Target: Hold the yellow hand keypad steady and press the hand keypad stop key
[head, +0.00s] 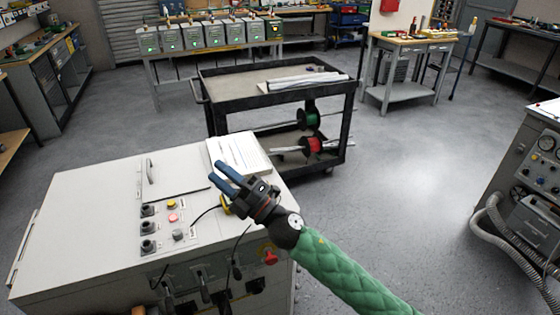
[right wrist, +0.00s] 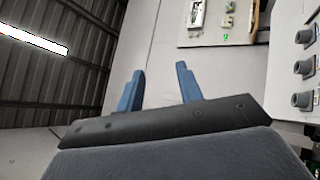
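My right gripper (head: 222,176) is above the right part of the grey cabinet's top in the head view. Its two blue fingers stand apart with nothing between them; the right wrist view shows the same open gap (right wrist: 160,88). A small yellow piece (head: 225,203), probably the yellow hand keypad, shows just below the fingers, with a black cable running left from it. The gripper hides most of it, and I cannot make out a stop key. The right wrist view does not show the keypad. My left gripper is not in view.
The cabinet top (head: 85,195) holds a panel with black knobs, a red button (head: 173,218) and a grey button. A white paper stack (head: 240,155) lies behind my gripper. Cables hang on the cabinet front. A black cart (head: 275,98) stands behind; open floor lies to the right.

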